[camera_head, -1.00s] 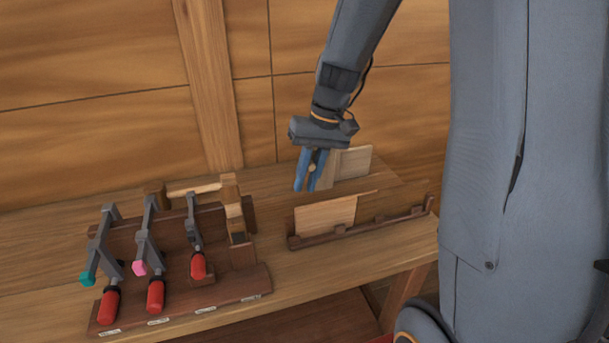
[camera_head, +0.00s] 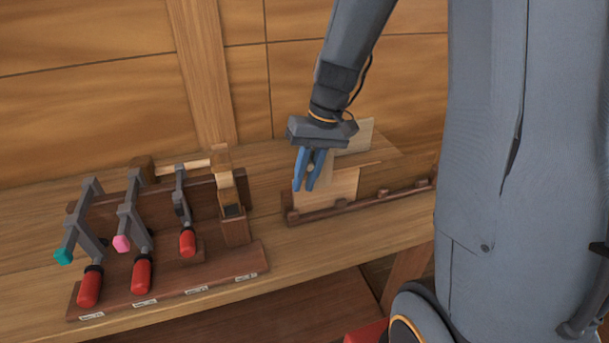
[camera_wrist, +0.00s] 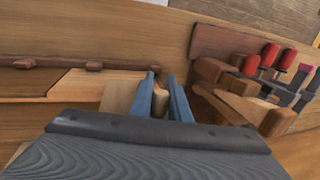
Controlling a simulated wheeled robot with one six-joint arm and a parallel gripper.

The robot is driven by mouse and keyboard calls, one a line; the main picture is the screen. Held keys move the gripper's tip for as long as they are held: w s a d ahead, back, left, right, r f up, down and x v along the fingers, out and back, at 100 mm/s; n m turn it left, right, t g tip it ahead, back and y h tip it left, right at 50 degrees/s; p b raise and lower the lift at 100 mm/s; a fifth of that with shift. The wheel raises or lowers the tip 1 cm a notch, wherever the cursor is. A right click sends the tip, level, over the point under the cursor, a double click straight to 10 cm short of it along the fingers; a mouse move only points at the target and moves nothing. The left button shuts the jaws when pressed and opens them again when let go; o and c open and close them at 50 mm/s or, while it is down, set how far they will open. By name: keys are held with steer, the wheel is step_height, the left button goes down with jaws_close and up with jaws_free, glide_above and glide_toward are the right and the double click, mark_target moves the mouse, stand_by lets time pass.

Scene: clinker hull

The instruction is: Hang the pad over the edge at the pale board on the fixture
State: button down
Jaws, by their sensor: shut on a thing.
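My gripper (camera_head: 306,188) points down with its blue fingers shut on the pad (camera_head: 310,168), a small tan piece mostly hidden between them. The fixture (camera_head: 325,212) is a dark low rail with small blocks on the bench. The pale board (camera_head: 343,186) stands upright at its left end. In the head view my fingertips overlap the board's left part; whether they touch it I cannot tell. The pale board (camera_wrist: 92,86) lies left of my fingers in the wrist view.
A rack (camera_head: 180,285) with several red-handled clamps stands left of the fixture, with a wooden post (camera_head: 228,185) at its right end. Another pale piece (camera_head: 357,137) stands behind my gripper. Bench surface is bare in front of the fixture.

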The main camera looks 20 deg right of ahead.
steer(key=shift+f+b, duration=2.65)
steer(key=shift+f, duration=1.4)
steer(key=shift+f, duration=0.2)
steer(key=c, duration=1.6)
jaws_free()
steer(key=shift+b+v, duration=0.55)
steer(key=shift+v, duration=3.4)
steer(key=s+f+h, duration=0.1)
steer(key=s+f, duration=0.1)
steer(key=s, duration=0.1)
steer(key=s+a+f+h, duration=0.1)
steer(key=s+f, duration=0.2)
steer(key=s+f+h, duration=0.1)
steer(key=s+f, duration=0.1)
steer(key=s, duration=0.1)
steer(key=shift+s+a+f+t, duration=0.15)
steer(key=shift+s+t, duration=0.05)
steer(key=shift+t, duration=0.2)
